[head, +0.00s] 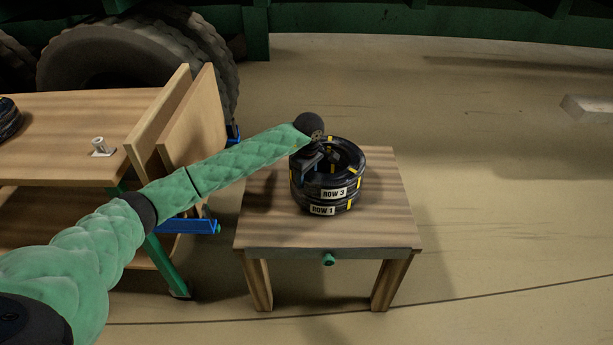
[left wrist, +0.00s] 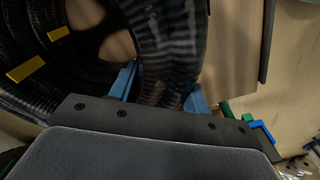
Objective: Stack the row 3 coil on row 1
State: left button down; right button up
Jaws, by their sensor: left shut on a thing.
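The row 3 coil (head: 345,187) is a black hose ring with yellow bands and a white "ROW 3" label. It lies on top of the row 1 coil (head: 336,209), whose "ROW 1" label shows just below. Both are on the small wooden table (head: 380,222). My left gripper (head: 318,165) is at the left side of the upper ring, shut on it. In the left wrist view the blue fingers (left wrist: 160,92) are on both sides of the row 3 coil (left wrist: 168,35). Whether the rings touch all round is hidden. My right gripper is not in view.
A wooden cart (head: 70,135) with upright boards (head: 185,120) stands left of the small table, under my left arm. Another dark coil (head: 8,118) is at its left end. A large tyre (head: 130,65) is behind. The floor to the right is mostly clear.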

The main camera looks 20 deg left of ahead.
pick_arm(q)
jog(key=shift+f, duration=0.25)
dwell(0.8)
jog(key=c, duration=0.6)
grip_release()
jog(key=shift+s+f+b, duration=0.1)
jog(key=shift+f+b, duration=0.1)
jog(key=shift+b, duration=0.1)
jog(key=shift+r, duration=0.3)
jog(key=shift+d+r+p, duration=0.15)
jog(key=shift+r+p, duration=0.95)
jog(key=shift+r, duration=2.2)
